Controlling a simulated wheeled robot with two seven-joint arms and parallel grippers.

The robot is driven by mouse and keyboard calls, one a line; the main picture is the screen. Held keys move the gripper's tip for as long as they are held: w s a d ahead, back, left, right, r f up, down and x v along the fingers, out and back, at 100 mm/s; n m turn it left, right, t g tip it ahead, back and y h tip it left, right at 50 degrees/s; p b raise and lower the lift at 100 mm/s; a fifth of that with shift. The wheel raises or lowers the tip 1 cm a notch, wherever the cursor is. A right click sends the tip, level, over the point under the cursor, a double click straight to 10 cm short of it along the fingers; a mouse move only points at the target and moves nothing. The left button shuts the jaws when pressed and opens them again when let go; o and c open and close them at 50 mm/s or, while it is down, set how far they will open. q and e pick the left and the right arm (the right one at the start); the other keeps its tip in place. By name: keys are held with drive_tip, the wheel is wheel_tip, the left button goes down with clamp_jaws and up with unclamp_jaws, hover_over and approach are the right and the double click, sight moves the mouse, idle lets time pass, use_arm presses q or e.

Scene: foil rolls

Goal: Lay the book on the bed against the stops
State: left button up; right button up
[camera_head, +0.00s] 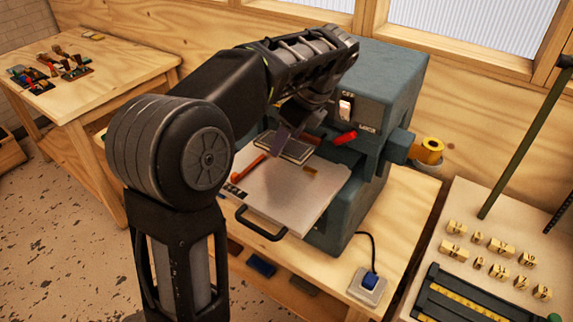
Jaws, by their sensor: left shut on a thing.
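My left gripper (299,113) hangs over the bed from the left arm, pointing down in front of the press head. It is shut on a dark, purplish-brown slab, which looks like the book (283,138), held tilted. My arm hides part of the grip. The pale metal bed (285,195) is pulled out at the front of the press. Whether the book touches the bed is unclear. My right gripper is not in view.
A framed flat plate (290,149) shows behind the slab. A black handle (262,224) edges the bed. The bed's front is clear.

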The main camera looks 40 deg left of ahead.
sight(290, 147)
use_arm(q)
wheel_tip(290, 147, down, 3)
drive_tip(key=shift+r, duration=0.1)
drive_tip(key=shift+f, duration=0.5)
wheel_tip(290, 147, down, 3)
drive_tip(key=shift+p, duration=0.3)
drive_tip(key=shift+f, duration=0.35)
drive_tip(key=shift+f, duration=0.15)
drive_tip(key=o, duration=1.4)
